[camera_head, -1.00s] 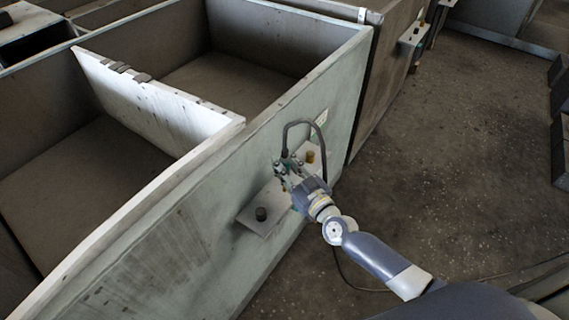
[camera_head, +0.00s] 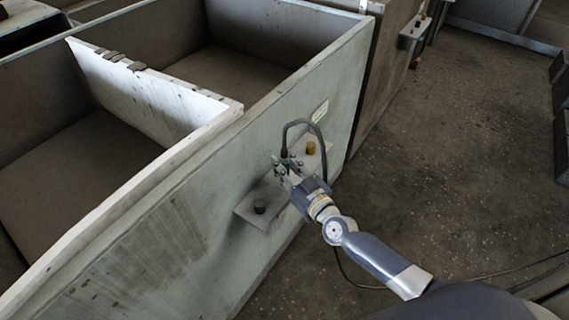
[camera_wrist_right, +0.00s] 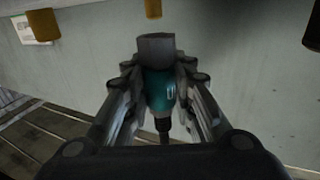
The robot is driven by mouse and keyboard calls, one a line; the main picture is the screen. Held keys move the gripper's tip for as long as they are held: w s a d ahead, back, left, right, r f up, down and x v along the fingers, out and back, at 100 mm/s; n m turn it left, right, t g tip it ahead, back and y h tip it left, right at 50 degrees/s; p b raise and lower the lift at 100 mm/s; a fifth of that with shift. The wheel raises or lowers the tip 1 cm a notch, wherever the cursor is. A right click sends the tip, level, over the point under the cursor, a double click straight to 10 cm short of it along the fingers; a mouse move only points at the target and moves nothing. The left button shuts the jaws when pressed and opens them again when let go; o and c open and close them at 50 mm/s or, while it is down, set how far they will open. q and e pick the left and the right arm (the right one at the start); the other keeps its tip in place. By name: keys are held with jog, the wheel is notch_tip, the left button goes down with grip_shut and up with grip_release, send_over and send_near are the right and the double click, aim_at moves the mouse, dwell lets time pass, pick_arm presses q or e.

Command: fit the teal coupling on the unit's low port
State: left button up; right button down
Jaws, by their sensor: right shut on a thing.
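My right gripper (camera_head: 284,167) is shut on the teal coupling, in front of the unit's pale green side wall (camera_head: 215,205). The coupling (camera_wrist_right: 158,90) shows best in the right wrist view, between the two fingers, with a wide dark grey end at the top and a black cable below. In the head view the gripper mostly hides it. A dark port (camera_head: 260,206) sits on a plate left of the gripper, and a brass-coloured port (camera_head: 310,148) is to its right. I cannot tell whether the coupling's end touches a port.
The black cable (camera_head: 303,122) arches above the gripper and trails to the floor. A small label (camera_head: 320,111) is on the wall. Brass-coloured stubs (camera_wrist_right: 43,25) show along the top of the wrist view.

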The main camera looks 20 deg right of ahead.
jog(key=shift+f+b, duration=0.3)
jog(key=shift+f, duration=0.05)
jog(key=shift+f+b, duration=0.9)
jog(key=shift+f, duration=0.25)
jog(key=c, duration=1.3)
grip_release()
jog(key=shift+f, duration=0.1)
jog(key=v, duration=1.2)
